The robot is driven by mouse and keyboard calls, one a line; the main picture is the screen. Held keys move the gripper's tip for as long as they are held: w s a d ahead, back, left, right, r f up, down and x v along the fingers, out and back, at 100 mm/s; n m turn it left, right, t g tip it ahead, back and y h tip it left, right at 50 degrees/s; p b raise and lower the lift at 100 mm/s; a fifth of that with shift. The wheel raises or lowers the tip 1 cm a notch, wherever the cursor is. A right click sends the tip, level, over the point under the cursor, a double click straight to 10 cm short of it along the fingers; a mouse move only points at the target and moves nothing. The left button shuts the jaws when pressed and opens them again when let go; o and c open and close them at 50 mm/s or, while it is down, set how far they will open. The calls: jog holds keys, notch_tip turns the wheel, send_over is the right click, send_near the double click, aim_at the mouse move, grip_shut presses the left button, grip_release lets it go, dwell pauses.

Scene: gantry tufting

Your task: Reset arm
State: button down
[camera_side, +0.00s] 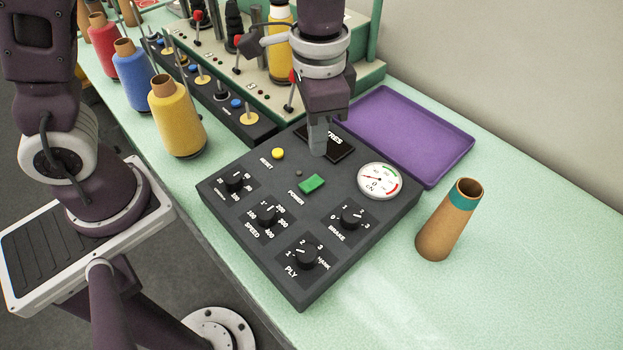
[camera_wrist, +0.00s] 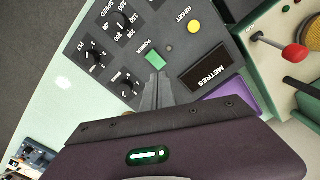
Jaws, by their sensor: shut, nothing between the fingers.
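My gripper (camera_side: 318,150) is shut and empty. In the side view its fingertips hang over the top part of the dark control panel (camera_side: 235,215), by the METRES display (camera_side: 337,148) and above the green POWER button (camera_side: 311,184). In the wrist view the closed fingers (camera_wrist: 157,85) point toward the green button (camera_wrist: 155,60), with the display (camera_wrist: 212,70) beside them. I cannot tell whether the fingertips touch the panel. The panel also carries a yellow RESET button (camera_side: 278,154), a round gauge (camera_side: 379,181) and several black knobs (camera_side: 306,257).
A purple tray (camera_side: 410,135) lies behind the panel. A brown cone with a teal band (camera_side: 448,222) stands at the right. Yellow (camera_side: 175,120), blue (camera_side: 132,75) and red (camera_side: 102,40) thread cones stand at the left. A rack with red-topped levers (camera_side: 238,68) is behind. The front-right table is clear.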

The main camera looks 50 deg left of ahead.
jog(key=s+a+r+n+t, duration=0.5)
jog(key=s+a+r, duration=0.6)
jog(key=s, duration=0.3)
jog(key=shift+s+a+r+n+t, duration=0.2)
jog(key=shift+r+n+t, duration=0.1)
jog(key=shift+r+n, duration=0.15)
